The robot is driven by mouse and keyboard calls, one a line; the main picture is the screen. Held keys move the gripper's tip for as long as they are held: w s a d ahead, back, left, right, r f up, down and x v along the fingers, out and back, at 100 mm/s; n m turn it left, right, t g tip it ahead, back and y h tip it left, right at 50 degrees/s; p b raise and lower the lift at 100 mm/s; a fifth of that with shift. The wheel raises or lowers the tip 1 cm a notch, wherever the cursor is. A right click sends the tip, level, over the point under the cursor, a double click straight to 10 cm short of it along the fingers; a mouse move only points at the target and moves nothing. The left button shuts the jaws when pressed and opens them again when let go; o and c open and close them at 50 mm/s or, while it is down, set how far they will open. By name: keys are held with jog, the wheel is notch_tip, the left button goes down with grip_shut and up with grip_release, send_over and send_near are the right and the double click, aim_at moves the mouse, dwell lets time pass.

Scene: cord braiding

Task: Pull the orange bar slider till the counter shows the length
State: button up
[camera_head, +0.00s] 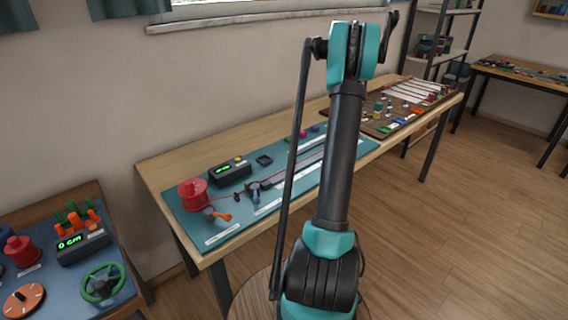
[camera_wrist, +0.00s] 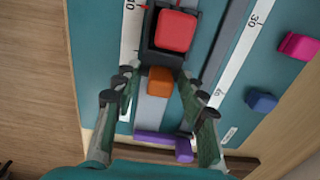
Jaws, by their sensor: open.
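In the wrist view an orange block (camera_wrist: 160,82) sits on a grey rail, against a dark carriage (camera_wrist: 148,50) that carries a red block (camera_wrist: 175,32). My gripper (camera_wrist: 155,80) is open, with a finger on either side of the orange block; I cannot tell whether they touch it. In the head view my arm hides the gripper and the orange block. A dark counter (camera_head: 230,173) with green digits, too small to read, stands behind a red spool (camera_head: 194,194) on the teal board (camera_head: 188,222).
White scales (camera_wrist: 235,65) flank the rail. A purple bar (camera_wrist: 165,143) lies across its near end. Blue (camera_wrist: 261,101) and magenta (camera_wrist: 298,45) blocks are on the right. An orange crank (camera_head: 220,216) is near the spool. Another counter (camera_head: 82,244) stands on the left table.

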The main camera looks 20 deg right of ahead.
jog(key=shift+r, duration=3.5)
